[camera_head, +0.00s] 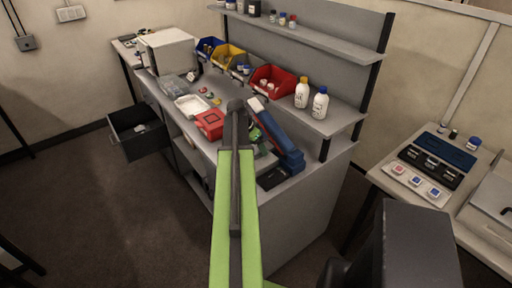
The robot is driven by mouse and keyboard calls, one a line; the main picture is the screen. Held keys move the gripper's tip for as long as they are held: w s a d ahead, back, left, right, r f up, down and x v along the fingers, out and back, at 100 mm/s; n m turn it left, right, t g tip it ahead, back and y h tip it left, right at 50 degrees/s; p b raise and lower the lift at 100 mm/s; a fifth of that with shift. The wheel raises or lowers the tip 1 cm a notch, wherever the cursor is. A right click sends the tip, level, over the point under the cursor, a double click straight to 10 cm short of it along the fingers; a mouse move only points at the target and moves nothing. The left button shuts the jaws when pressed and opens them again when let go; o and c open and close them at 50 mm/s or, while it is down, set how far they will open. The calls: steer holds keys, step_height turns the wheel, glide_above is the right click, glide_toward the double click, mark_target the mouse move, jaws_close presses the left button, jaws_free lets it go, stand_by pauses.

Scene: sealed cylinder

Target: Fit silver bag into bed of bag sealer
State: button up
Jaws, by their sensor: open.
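A long blue device (279,143), which looks like the bag sealer, lies on the bench just right of the upper end of my arm. A small dark block sits at its near end. My green arm link rises from the bottom of the picture and covers part of the bench and the sealer's left side. My gripper is not visible; the arm's dark upper joint stands in front of the bench. I cannot make out a silver bag; it may be hidden behind my arm.
A red box (209,124) and a white tray (192,106) stand left of my arm. A drawer (138,131) hangs open at the bench's left. Red, yellow and blue bins and two bottles line the back. A side table (433,172) stands right. Floor is clear left.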

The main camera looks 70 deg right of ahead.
steer(key=shift+r, duration=0.1)
steer(key=shift+r+p, duration=0.35)
steer(key=shift+p, duration=0.1)
steer(key=p+v, duration=1)
steer(key=v, duration=0.1)
steer(key=shift+a+r+p, duration=0.2)
steer(key=shift+r+p, duration=0.1)
steer(key=shift+p, duration=0.1)
steer(key=shift+w, duration=0.2)
steer(key=w+a+f+n+t+y, duration=0.15)
steer(key=w+a+n, duration=0.95)
steer(key=w+a, duration=1.45)
steer(key=w+a+n+y, duration=0.2)
steer(key=a+n, duration=1.1)
steer(key=a, duration=2.6)
steer(key=shift+w+f+n+t, duration=0.15)
steer(key=shift+w+n+t, duration=0.15)
steer(key=shift+w+t, duration=0.2)
